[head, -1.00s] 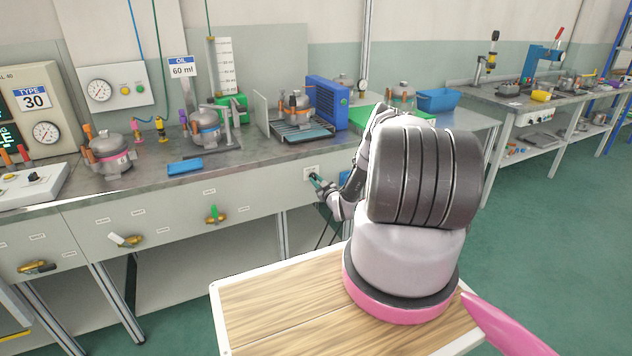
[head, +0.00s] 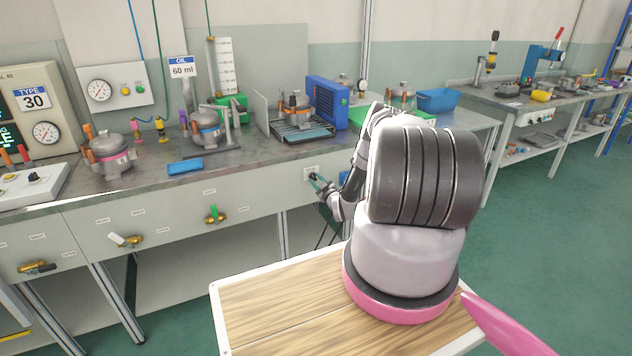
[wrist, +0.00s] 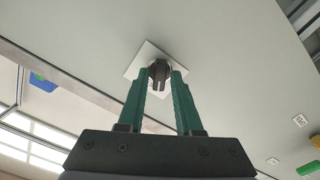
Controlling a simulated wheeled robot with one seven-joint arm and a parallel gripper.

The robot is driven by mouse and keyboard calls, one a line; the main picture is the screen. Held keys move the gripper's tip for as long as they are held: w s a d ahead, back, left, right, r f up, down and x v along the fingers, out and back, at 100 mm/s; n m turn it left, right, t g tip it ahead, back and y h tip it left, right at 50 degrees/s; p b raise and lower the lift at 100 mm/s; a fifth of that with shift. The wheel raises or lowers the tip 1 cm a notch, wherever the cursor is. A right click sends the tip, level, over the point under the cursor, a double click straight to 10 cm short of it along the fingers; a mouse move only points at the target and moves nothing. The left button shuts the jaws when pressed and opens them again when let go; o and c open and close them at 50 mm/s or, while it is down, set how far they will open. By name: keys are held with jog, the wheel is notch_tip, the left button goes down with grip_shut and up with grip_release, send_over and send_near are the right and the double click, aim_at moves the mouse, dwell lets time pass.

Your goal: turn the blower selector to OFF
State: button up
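The blower selector is a dark round knob with a raised grip (wrist: 160,70) on a small white square plate (wrist: 136,67), fixed to the bench's front panel. In the wrist view its grip points roughly along my fingers. My gripper (wrist: 160,82) has two green fingers, one on each side of the knob, with a gap between them. Contact with the knob's sides cannot be made out. In the head view my gripper (head: 317,182) is at the plate (head: 310,172), and it largely hides the knob. The plate's lettering is too small to read.
The grey bench (head: 240,163) carries compressors, a blue blower-like box (head: 327,103) and a blue cloth (head: 185,167). Valves with white (head: 125,240) and green (head: 213,214) handles sit on the front panel, left of my gripper. Green floor lies open at right.

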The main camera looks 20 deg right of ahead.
jog(key=shift+o, duration=0.2)
jog(key=s, duration=1)
jog(key=shift+s+d, duration=0.2)
jog(key=shift+s, duration=0.2)
jog(key=shift+w+r, duration=0.1)
